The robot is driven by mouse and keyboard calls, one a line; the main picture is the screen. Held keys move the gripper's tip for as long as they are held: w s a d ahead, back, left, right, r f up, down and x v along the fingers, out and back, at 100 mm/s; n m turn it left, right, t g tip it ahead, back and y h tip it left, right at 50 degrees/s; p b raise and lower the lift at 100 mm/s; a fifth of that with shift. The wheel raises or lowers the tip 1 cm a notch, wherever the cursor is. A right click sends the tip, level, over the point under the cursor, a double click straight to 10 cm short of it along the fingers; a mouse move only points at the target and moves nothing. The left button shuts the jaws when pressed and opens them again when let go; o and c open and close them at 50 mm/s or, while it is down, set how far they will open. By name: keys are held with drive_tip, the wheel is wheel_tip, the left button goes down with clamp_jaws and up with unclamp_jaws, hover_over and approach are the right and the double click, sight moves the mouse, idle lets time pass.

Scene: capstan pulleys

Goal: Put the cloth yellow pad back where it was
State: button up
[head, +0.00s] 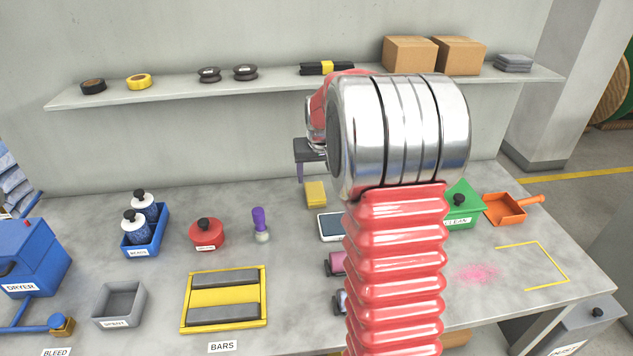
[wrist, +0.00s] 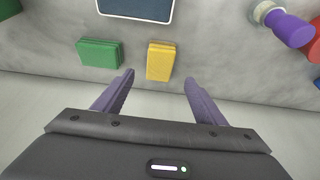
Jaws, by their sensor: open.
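The yellow pad (head: 315,195) lies flat on the grey table towards the back, just left of my arm in the head view. In the wrist view the yellow pad (wrist: 160,60) shows ahead of my gripper (wrist: 158,80), in line with the gap between the two purple fingers. The fingers are spread wide with nothing between them. In the head view only part of my gripper (head: 301,170) shows, behind and above the pad; my arm hides the rest. A green pad (wrist: 100,53) lies beside the yellow pad in the wrist view.
A dark-screened device (head: 331,227) lies in front of the yellow pad. A purple-handled tool (head: 260,224) and a red lidded pot (head: 207,233) stand to its left. A yellow floor-tape-like outline (head: 548,262) and a pink stain (head: 477,272) mark the table's right. A shelf (head: 270,88) runs above.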

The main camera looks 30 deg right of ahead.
drive_tip(key=shift+v, duration=1)
drive_tip(key=s+a+r+n+t, duration=0.1)
drive_tip(key=s+a+r, duration=0.45)
drive_tip(key=a, duration=0.35)
drive_tip(key=s+a+r+n, duration=0.2)
drive_tip(key=s+a+r, duration=0.2)
drive_tip(key=s+a, duration=0.4)
drive_tip(key=s+a+f+n+y, duration=0.2)
drive_tip(key=s+a, duration=0.9)
drive_tip(key=s, duration=0.4)
drive_tip(key=shift+t, duration=0.3)
